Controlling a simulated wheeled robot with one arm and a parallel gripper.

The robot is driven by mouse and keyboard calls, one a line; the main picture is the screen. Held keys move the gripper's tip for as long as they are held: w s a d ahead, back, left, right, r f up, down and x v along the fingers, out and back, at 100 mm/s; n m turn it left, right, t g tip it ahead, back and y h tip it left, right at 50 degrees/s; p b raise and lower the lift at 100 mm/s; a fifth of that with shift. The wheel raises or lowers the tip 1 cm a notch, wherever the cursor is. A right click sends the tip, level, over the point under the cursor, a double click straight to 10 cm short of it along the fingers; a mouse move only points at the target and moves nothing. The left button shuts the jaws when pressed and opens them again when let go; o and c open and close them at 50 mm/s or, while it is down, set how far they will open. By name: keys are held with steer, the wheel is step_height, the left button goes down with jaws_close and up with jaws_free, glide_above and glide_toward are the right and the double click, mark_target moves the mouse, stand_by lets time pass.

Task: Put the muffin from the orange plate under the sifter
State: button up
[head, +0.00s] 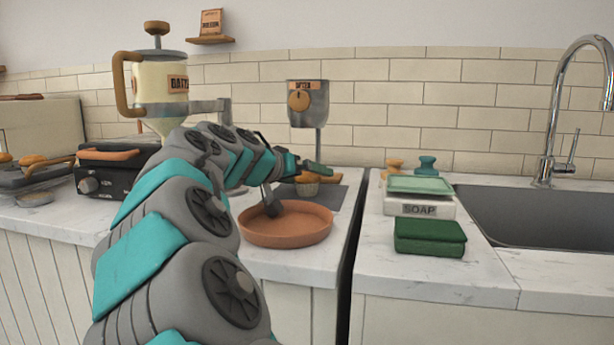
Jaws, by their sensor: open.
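The orange plate (285,238) lies on the counter, with no muffin visible on it. My gripper (290,186) is open, with a dark finger over the plate and a teal part beside the muffin.
A batter dispenser (158,85) stands at left beside a black appliance (110,170). The right counter's front is clear.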

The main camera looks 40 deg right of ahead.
steer(key=v, duration=0.8)
steer(key=r+v, duration=0.1)
steer(key=v, duration=0.3)
steer(key=shift+w, duration=0.1)
stand_by(1.7)
